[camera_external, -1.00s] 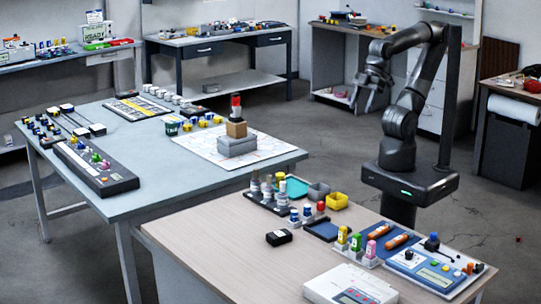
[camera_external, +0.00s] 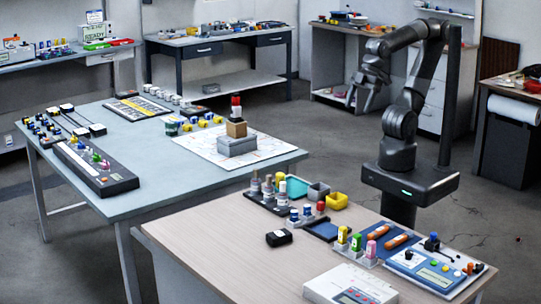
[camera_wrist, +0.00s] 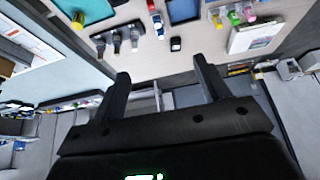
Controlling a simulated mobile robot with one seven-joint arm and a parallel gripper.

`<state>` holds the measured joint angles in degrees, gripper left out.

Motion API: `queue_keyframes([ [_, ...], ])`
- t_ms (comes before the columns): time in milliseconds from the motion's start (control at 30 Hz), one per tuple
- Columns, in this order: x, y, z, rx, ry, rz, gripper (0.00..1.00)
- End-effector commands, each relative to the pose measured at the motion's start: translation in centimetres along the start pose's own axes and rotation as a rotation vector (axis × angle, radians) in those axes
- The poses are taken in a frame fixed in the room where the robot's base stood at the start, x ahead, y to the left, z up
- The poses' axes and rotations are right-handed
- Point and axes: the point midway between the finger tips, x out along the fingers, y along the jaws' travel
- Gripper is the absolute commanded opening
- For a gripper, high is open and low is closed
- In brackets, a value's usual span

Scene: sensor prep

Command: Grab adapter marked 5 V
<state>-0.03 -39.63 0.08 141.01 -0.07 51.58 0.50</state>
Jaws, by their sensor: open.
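No "5 V" marking is readable in either view. A small black box (camera_external: 279,238), possibly an adapter, lies on the near wooden table; it also shows in the wrist view (camera_wrist: 176,44), beyond my fingertips. Other black boxes with white tops (camera_external: 67,108) stand on the grey-blue table beside cables; I cannot tell whether they are adapters. My gripper (camera_external: 358,103) is raised in the air behind the wooden table, well apart from all of these. In the wrist view my gripper (camera_wrist: 161,68) has its two fingers spread with nothing between them.
Around the black box stand a bottle rack (camera_external: 268,203), a blue tray (camera_external: 322,230), a white device (camera_external: 352,286) and a blue-panelled instrument (camera_external: 425,266). The wooden table's front left is bare. A boxed stack (camera_external: 237,146) stands on the grey-blue table.

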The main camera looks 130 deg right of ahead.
Motion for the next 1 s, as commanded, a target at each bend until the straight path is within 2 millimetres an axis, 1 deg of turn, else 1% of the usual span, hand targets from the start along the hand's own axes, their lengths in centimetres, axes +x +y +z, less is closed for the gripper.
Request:
queue_keyframes([
  [33,0.3,0.0,-1.1,0.002,-0.016,0.001,0.69],
  [167,1.6,-0.2,-4.2,0.013,-0.058,0.003,0.69],
  [267,2.8,-0.3,-6.7,0.022,-0.09,0.005,0.69],
  [400,5.1,-0.5,-10.0,0.034,-0.133,0.008,0.69],
  [467,6.3,-0.6,-11.3,0.04,-0.153,0.009,0.69],
  [600,9.4,-0.8,-14.3,0.051,-0.196,0.011,0.69],
  [767,13.5,-1.1,-17.2,0.065,-0.246,0.015,0.69],
  [967,19.6,-1.6,-20.1,0.084,-0.309,0.02,0.69],
  [1000,21.0,-1.6,-20.6,0.087,-0.322,0.021,0.69],
])
